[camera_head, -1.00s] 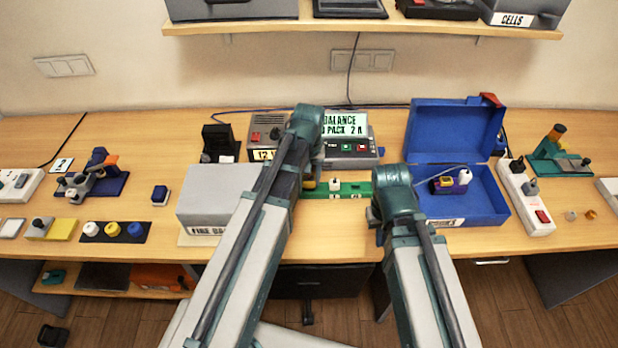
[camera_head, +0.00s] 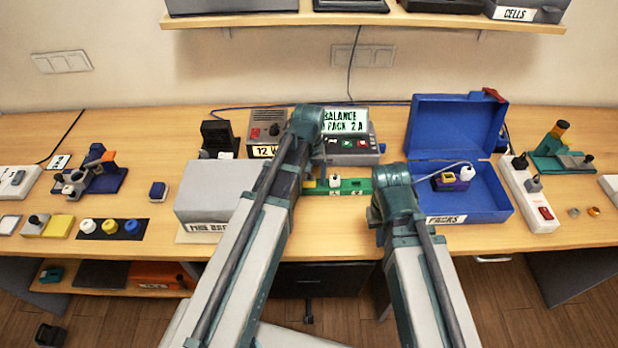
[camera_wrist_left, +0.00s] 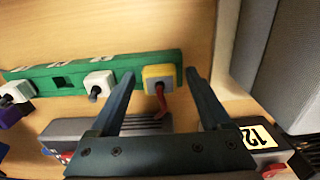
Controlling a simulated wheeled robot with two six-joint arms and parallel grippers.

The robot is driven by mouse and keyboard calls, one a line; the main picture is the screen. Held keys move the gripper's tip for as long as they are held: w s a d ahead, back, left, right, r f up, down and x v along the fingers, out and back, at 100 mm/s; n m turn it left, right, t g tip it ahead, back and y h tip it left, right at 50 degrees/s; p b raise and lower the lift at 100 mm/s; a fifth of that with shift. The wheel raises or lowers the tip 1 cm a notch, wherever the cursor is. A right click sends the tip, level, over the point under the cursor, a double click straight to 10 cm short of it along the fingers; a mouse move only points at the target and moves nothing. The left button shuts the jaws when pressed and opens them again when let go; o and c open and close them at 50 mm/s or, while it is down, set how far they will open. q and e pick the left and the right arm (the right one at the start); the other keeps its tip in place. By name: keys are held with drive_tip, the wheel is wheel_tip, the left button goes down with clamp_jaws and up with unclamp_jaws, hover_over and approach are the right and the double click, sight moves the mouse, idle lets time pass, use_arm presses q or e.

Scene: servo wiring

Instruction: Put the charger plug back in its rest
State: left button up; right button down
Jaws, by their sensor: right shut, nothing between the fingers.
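A green rest strip (camera_head: 352,187) lies on the bench in front of the charger (camera_head: 350,140); it also shows in the left wrist view (camera_wrist_left: 120,68). A yellow plug (camera_wrist_left: 158,75) with a red lead sits at one end of the strip. A white plug (camera_wrist_left: 98,83) sits beside it, then an empty slot (camera_wrist_left: 64,82), then another white plug (camera_wrist_left: 16,92). My left gripper (camera_wrist_left: 161,76) is open, its fingers on either side of the yellow plug with gaps. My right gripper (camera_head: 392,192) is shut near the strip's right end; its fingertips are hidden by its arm.
A grey box (camera_head: 210,192) stands left of my left arm. A 12 V supply (camera_head: 268,130) stands behind. A power strip (camera_head: 527,195) lies right of the case.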

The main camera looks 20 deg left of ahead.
sight(309, 179)
use_arm(q)
drive_tip(key=shift+r, duration=0.1)
use_arm(e)
drive_tip(key=shift+r, duration=0.1)
use_arm(q)
wheel_tip(309, 179, up, 14)
drive_tip(key=p, duration=1.4)
drive_tip(key=shift+f, duration=0.2)
use_arm(e)
wheel_tip(309, 179, up, 14)
drive_tip(key=shift+f, duration=0.2)
use_arm(q)
drive_tip(key=s+d+f+m+b, duration=0.3)
drive_tip(key=s+d, duration=0.2)
drive_tip(key=s, duration=0.2)
drive_tip(key=s+d+f+m+y+b, duration=0.1)
drive_tip(key=s+d+f+m+b, duration=0.3)
drive_tip(key=s, duration=0.3)
drive_tip(key=shift+s+d, duration=0.15)
drive_tip(key=shift+d, duration=0.6)
use_arm(e)
wheel_tip(309, 179, down, 7)
drive_tip(key=shift+f, duration=0.15)
